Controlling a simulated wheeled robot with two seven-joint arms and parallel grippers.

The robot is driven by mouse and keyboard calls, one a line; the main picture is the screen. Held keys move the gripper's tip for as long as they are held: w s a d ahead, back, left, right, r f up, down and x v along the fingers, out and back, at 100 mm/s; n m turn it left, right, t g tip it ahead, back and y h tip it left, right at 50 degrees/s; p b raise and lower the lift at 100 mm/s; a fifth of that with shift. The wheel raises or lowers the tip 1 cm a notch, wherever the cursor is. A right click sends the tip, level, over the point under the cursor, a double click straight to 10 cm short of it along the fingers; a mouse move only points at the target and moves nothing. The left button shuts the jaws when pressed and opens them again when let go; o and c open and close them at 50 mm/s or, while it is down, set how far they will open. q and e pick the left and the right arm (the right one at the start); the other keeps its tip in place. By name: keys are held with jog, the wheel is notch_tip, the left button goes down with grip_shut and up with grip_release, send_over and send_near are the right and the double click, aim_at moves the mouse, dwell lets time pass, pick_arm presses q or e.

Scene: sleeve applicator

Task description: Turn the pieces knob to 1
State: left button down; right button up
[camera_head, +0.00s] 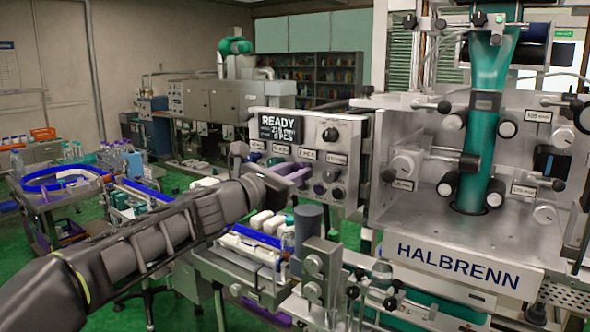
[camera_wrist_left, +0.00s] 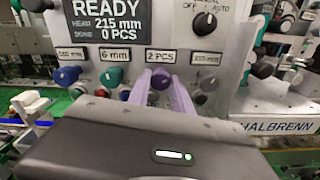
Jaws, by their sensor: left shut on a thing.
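The pieces knob (camera_wrist_left: 160,77) is a dark purple knob on the grey control panel (camera_wrist_left: 228,52), under a label reading 2 PCS (camera_wrist_left: 161,56). My left gripper (camera_wrist_left: 160,88) is shut on it, with one purple finger on each side. In the head view the left gripper (camera_head: 290,172) reaches the panel from the left, and its fingers cover most of the knob. The screen (camera_wrist_left: 108,17) reads READY, 215 mm and 0 PCS. My right gripper is not in view.
A blue knob (camera_wrist_left: 66,76) and a teal knob (camera_wrist_left: 112,76) sit left of the held knob, and a dark knob (camera_wrist_left: 206,85) sits right of it. A MANUAL/OFF/AUTO switch (camera_wrist_left: 205,22) is above. The HALBRENN machine (camera_head: 458,265) stands at right.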

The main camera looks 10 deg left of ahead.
pick_arm(q)
jog(key=shift+n+p, duration=2.3)
jog(key=shift+n, duration=4.3)
jog(key=shift+f, duration=0.1)
jog(key=c, duration=1.1)
grip_release()
jog(key=shift+c, duration=0.2)
